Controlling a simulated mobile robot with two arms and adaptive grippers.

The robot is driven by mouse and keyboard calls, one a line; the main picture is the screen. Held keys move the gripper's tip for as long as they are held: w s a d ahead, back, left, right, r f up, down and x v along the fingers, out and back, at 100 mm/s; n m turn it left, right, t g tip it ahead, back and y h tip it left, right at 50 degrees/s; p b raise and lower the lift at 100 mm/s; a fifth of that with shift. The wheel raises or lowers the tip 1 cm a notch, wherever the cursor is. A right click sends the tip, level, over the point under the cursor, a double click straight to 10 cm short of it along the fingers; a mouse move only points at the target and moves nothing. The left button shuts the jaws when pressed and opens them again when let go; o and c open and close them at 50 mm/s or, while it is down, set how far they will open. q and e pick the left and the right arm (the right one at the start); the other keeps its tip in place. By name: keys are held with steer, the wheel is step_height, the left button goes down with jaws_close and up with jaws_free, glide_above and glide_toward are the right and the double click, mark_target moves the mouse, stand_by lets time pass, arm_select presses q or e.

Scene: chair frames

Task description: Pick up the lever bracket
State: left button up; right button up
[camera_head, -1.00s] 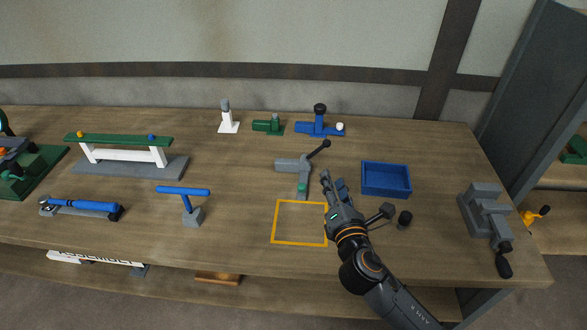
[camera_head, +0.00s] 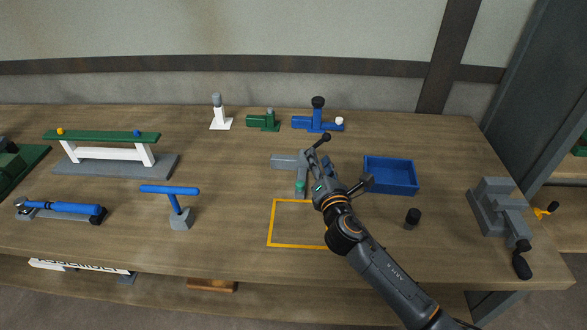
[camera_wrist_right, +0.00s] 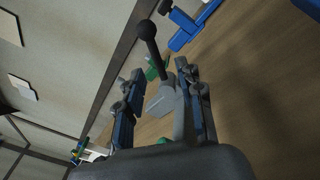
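The lever bracket (camera_head: 288,161) lies on the wooden table, left of the blue tray. It is grey, with a black ball-ended lever at its upper right and a green knob at its near end. My right gripper (camera_head: 315,164) is at its right side and hides part of it. In the right wrist view, the grey bracket (camera_wrist_right: 181,112) lies between the two fingers of the gripper (camera_wrist_right: 160,75). The fingers are apart, with a visible gap on the left. The black lever ball rises beyond the fingertips. My left gripper is not in view.
A blue tray (camera_head: 391,187) is close on the right, with a small black cylinder (camera_head: 412,217) nearer. A yellow outlined square (camera_head: 269,224) lies just in front. Blue (camera_head: 318,122), green (camera_head: 262,121) and white (camera_head: 219,120) parts stand behind. A grey vise (camera_head: 492,207) is at the right.

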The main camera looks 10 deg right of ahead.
steer(key=shift+w, duration=2.95)
steer(key=shift+s+r, duration=0.1)
steer(key=shift+c, duration=0.4)
jaws_close()
